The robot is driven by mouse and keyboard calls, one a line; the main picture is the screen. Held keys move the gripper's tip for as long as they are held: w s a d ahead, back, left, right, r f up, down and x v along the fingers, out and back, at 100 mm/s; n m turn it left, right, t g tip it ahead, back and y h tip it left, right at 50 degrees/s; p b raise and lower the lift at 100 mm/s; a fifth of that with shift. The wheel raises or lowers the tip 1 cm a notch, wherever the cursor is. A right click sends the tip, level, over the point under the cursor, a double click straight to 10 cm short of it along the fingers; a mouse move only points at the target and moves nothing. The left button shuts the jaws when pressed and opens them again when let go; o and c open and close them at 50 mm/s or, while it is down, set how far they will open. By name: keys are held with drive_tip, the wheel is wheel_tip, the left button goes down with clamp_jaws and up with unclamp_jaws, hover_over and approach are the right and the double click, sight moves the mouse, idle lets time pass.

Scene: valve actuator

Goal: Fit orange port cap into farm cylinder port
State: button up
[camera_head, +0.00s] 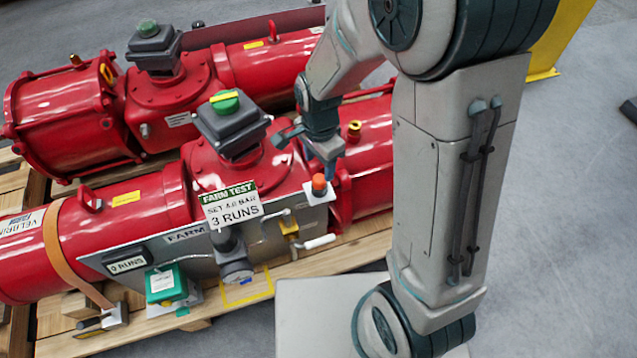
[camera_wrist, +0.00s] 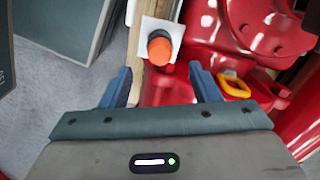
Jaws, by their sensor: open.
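The orange port cap (camera_head: 319,183) sits on a pale bracket at the right end of the grey FARM panel. In the wrist view the orange cap (camera_wrist: 160,47) lies ahead of my gripper (camera_wrist: 163,83), roughly centred between the blue fingers. My gripper (camera_head: 323,165) is open and empty, close above and behind the cap in the head view. The front red FARM cylinder (camera_head: 372,140) runs behind the panel. A brass-yellow fitting (camera_head: 353,130) stands on its right part; I cannot tell whether it is the port.
The FARM TEST sign (camera_head: 231,205), a gauge (camera_head: 237,268), a green box (camera_head: 165,283) and a white-handled lever (camera_head: 319,242) crowd the panel front. A second red actuator (camera_head: 80,115) lies behind. The wooden pallet (camera_head: 255,288) carries them. Grey floor is clear at the front left.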

sight(319, 178)
wheel_tip(319, 178, down, 6)
drive_tip(key=shift+r+b, duration=0.15)
drive_tip(key=shift+b, duration=0.7)
drive_tip(key=shift+c, duration=0.3)
drive_tip(key=c, duration=1)
